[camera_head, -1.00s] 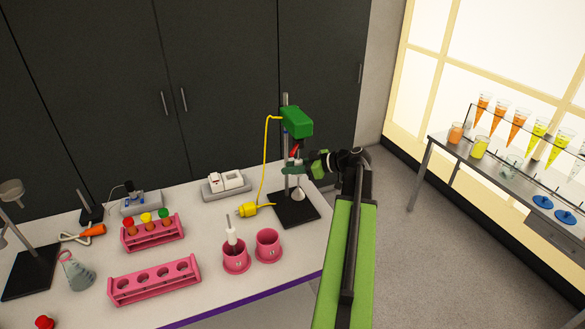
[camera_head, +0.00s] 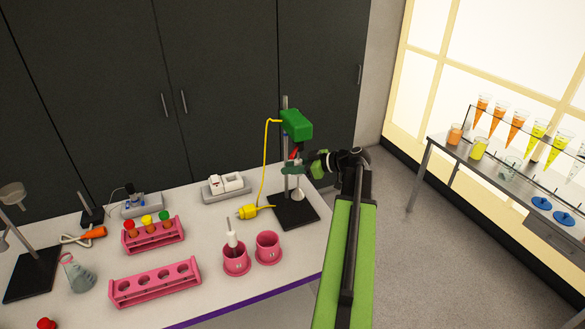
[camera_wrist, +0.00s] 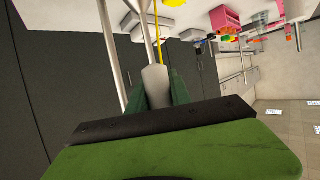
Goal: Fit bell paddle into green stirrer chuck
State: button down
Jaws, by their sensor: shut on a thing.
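The green stirrer head (camera_head: 296,124) sits high on an upright rod over a black base (camera_head: 296,212). Its chuck is on the underside, above my gripper, too small to make out clearly. My gripper (camera_head: 292,168) is beside the stirrer, below the head, with its green fingers shut on the bell paddle. The paddle's pale bell (camera_head: 298,195) hangs below the fingers, over the base. In the wrist view a pale grey sleeve (camera_wrist: 156,86) of the paddle stands between the green fingers (camera_wrist: 157,100). I cannot tell whether the shaft's top is inside the chuck.
The stirrer's yellow cable and plug (camera_head: 247,212) lie left of the base. A pink holder (camera_head: 236,261) carries another white-sleeved paddle (camera_head: 232,239); the pink holder (camera_head: 268,248) beside it looks empty. Pink racks (camera_head: 155,284) and a flask (camera_head: 78,275) stand farther left.

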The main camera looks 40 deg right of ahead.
jog(key=shift+r+p, duration=0.8)
jog(key=shift+r, duration=0.1)
jog(key=c, duration=1.1)
grip_release()
jog(key=p+v, duration=0.6)
jog(key=v, duration=1.1)
jog(key=shift+s+r, duration=0.15)
jog(key=shift+s, duration=0.05)
